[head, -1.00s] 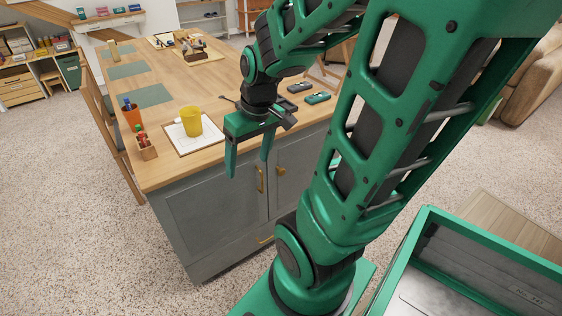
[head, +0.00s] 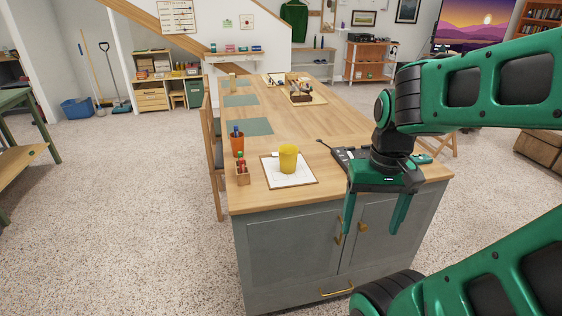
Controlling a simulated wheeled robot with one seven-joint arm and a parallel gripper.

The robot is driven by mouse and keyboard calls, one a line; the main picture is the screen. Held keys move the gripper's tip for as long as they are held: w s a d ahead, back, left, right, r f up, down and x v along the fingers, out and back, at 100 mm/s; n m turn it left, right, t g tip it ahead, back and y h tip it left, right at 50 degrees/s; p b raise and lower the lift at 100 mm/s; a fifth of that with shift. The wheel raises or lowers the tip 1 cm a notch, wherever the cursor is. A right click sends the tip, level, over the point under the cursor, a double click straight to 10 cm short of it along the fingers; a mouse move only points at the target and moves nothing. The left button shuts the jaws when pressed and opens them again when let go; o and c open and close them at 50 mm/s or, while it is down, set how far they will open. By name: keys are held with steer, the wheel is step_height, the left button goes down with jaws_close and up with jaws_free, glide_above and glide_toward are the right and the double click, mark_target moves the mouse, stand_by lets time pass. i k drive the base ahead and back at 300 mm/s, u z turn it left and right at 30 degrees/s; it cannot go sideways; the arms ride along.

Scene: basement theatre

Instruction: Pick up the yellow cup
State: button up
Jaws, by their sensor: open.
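The yellow cup (head: 288,159) stands upright on a white sheet (head: 292,182) with a brown edge, near the front left end of the wooden table (head: 330,128). My gripper (head: 374,226) is to the right of the cup in the head view, in front of the table's grey cabinet side. Its two green fingers point down and are spread apart with nothing between them. The cup is fully in view and apart from my gripper.
An orange cup (head: 237,146) holding pens and a small wooden holder (head: 242,174) stand left of the yellow cup. A wooden tray (head: 300,95) with items lies farther back. Green mats (head: 247,127) line the left edge, with a chair (head: 212,150) beside it.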

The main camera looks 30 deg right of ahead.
mark_target(288, 160)
steer(key=z, duration=2.45)
steer(key=i, duration=1)
steer(key=u, duration=2.5)
